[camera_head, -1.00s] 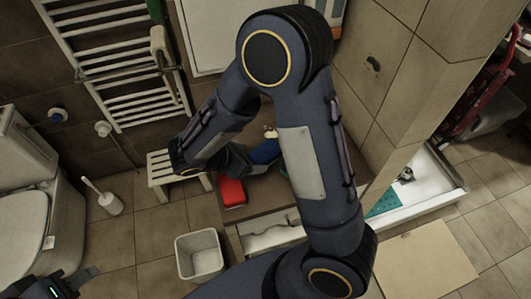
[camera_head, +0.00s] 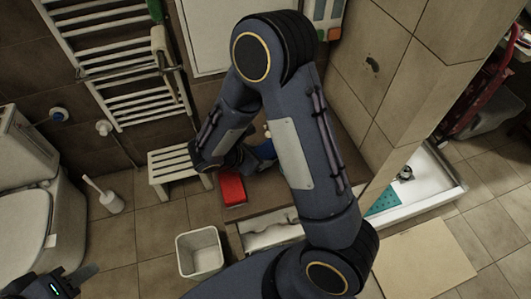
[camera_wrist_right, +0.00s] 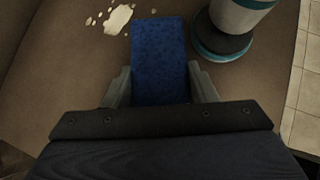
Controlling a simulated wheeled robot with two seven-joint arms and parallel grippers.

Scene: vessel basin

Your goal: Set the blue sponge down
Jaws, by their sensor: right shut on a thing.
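The blue sponge (camera_wrist_right: 160,55) is between the two fingers of my right gripper (camera_wrist_right: 161,82) in the right wrist view. My right gripper is shut on it, and its far end sticks out past the fingertips over a brown surface. I cannot tell whether the sponge touches that surface. In the head view a small blue patch (camera_head: 266,150) shows between my right arm's links; the right fingers are hidden there. My left gripper (camera_head: 75,282) is partly in view at the bottom left, away from the sponge; its fingers are unclear.
The brown counter (camera_wrist_right: 60,75) bears a pale spill (camera_wrist_right: 118,19) and a white and teal container (camera_wrist_right: 238,22) to the sponge's right. A red object (camera_head: 232,187) lies near the counter's left edge. A white bin (camera_head: 200,253) and a slatted stool (camera_head: 172,165) stand left of it.

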